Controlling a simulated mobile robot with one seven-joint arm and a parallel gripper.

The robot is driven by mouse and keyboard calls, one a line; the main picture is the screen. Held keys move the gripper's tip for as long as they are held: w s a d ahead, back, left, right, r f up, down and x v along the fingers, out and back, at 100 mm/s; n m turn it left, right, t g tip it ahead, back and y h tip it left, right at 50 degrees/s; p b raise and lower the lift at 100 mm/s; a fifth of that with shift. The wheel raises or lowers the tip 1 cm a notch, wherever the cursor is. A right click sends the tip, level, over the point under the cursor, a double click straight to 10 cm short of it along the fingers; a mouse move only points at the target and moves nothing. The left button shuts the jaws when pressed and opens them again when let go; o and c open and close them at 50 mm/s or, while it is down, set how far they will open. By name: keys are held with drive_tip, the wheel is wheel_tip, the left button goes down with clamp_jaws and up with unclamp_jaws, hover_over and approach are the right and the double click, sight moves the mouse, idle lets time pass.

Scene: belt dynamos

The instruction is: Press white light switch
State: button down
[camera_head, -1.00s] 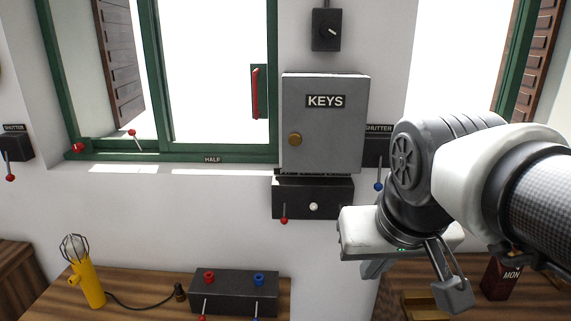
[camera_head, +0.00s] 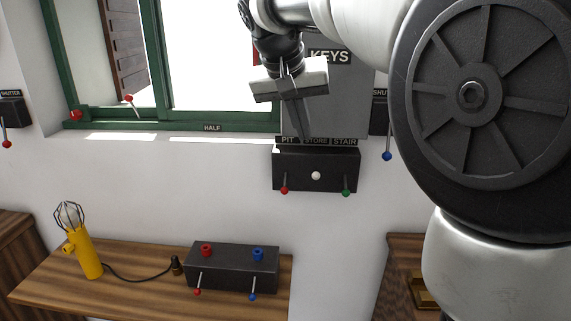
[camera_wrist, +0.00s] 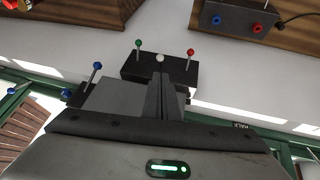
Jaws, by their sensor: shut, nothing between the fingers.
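A black switch box (camera_head: 290,178) is fixed to the wall under the grey KEYS cabinet (camera_head: 352,100). Its labels read PIT, STORE and STAIR. It carries a red-tipped lever (camera_head: 284,189) at left, a white knob (camera_head: 315,175) in the middle and a green-tipped lever (camera_head: 346,192) at right. My gripper (camera_head: 301,138) is shut and empty, pointing down in front of the cabinet, just above the box. In the wrist view the white knob (camera_wrist: 160,58) shows just beyond my shut fingertips (camera_wrist: 161,76); I cannot tell whether they touch it.
A black box (camera_head: 232,268) with red and blue knobs and levers sits on the wooden table beside a yellow lamp (camera_head: 86,255). A blue-tipped shutter lever (camera_head: 387,156) is right of the cabinet. The wall below the switch box is clear.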

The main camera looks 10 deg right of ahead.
sight(315, 174)
drive_tip(key=shift+f, duration=0.1)
drive_tip(key=b+x, duration=0.1)
drive_tip(key=x, duration=1.3)
drive_tip(key=shift+f, duration=0.1)
